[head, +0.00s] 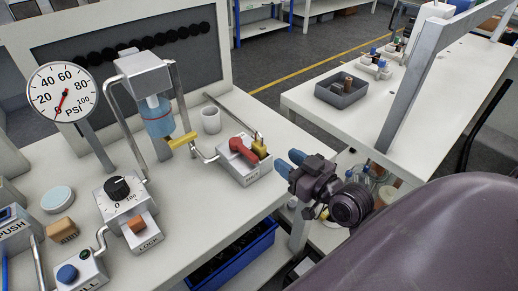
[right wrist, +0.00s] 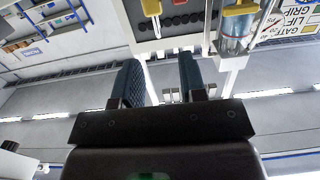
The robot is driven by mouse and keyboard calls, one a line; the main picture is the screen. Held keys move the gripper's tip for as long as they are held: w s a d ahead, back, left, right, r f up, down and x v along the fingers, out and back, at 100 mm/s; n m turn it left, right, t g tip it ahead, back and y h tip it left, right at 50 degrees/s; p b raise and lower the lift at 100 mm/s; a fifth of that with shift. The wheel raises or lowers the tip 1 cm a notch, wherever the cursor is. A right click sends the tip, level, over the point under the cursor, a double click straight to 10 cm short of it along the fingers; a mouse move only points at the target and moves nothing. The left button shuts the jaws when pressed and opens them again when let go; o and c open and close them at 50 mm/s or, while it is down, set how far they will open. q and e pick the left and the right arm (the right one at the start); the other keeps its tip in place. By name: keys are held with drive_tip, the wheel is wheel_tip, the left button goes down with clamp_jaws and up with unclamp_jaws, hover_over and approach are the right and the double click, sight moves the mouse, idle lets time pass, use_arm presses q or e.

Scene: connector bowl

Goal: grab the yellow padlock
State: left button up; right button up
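The yellow padlock (head: 260,149) is small. It hangs at the right end of a grey valve box (head: 245,172) beside a red handle (head: 243,150), with its metal shackle up. My right gripper (head: 290,163) is just to the right of the box in the head view, apart from the padlock. Its two blue fingers are spread with nothing between them, as the right wrist view (right wrist: 162,78) also shows. My left gripper is not in view.
A yellow lever (head: 181,142) sticks out below a blue bottle (head: 157,117), left of the box. A white mug (head: 210,120) stands behind the box. A pressure gauge (head: 62,92) and a dial box (head: 122,200) stand further left. A second table (head: 300,99) holds a dark bin (head: 342,92).

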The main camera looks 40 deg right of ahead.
sight(263, 138)
drive_tip(key=shift+t, duration=0.4)
drive_tip(key=shift+w+a+r, duration=0.1)
drive_tip(key=shift+w+r, duration=0.05)
drive_tip(key=shift+w, duration=1.7)
drive_tip(key=shift+w+a+r, duration=0.1)
drive_tip(key=shift+w+r, duration=0.1)
drive_tip(key=shift+w, duration=1.6)
drive_tip(key=shift+w+a+r, duration=0.1)
drive_tip(key=shift+w+r, duration=0.05)
drive_tip(key=shift+w, duration=1.7)
clamp_jaws()
